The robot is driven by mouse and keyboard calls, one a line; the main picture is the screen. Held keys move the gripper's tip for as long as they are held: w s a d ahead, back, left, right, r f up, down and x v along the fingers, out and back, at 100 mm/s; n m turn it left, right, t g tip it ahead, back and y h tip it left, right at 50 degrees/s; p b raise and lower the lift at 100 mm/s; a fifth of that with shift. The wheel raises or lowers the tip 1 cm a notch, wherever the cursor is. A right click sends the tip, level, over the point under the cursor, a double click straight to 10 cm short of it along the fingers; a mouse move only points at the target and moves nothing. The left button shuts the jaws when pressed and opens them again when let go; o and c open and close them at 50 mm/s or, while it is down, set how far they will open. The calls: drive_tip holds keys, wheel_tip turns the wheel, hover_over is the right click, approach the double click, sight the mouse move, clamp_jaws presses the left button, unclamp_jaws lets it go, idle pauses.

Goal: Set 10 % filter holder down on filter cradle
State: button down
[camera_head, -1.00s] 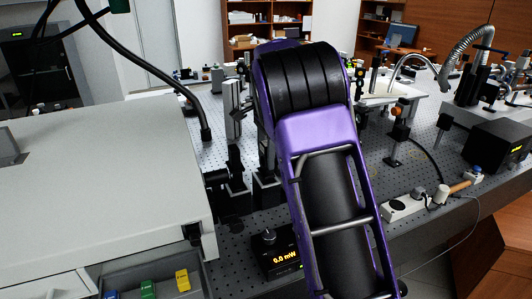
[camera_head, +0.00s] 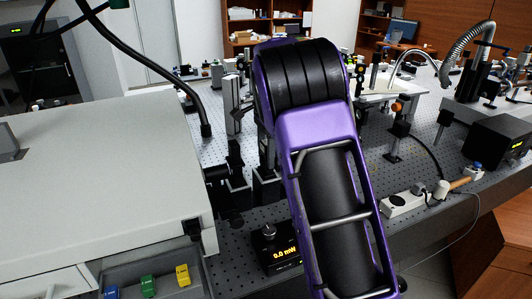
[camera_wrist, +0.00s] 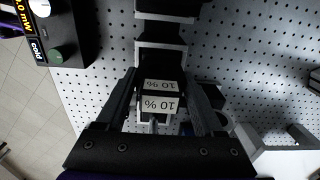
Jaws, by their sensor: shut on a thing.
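In the wrist view my gripper (camera_wrist: 162,88) points down over the perforated optical table, one dark finger on each side of the 10 % filter holder (camera_wrist: 160,97). The holder is a dark piece with two white "10 %" labels, and the gripper is shut on it. Dark, pale-edged mounts (camera_wrist: 162,39) stand just beyond the holder. I cannot tell for sure which part is the filter cradle, nor whether the holder touches it. In the head view my purple arm hides the gripper and the holder.
A power meter (camera_head: 279,251) reading 0.0 mW sits near the front table edge; it shows at upper left in the wrist view (camera_wrist: 44,30). A large pale housing (camera_head: 95,185) fills the left. A power strip (camera_head: 403,204) lies at right. Black optic posts stand left of my arm.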

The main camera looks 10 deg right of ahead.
drive_tip(key=shift+f, duration=0.35)
unclamp_jaws()
wheel_tip(320, 180, up, 18)
drive_tip(key=shift+f+p, duration=0.25)
drive_tip(key=shift+p, duration=0.1)
idle(0.5)
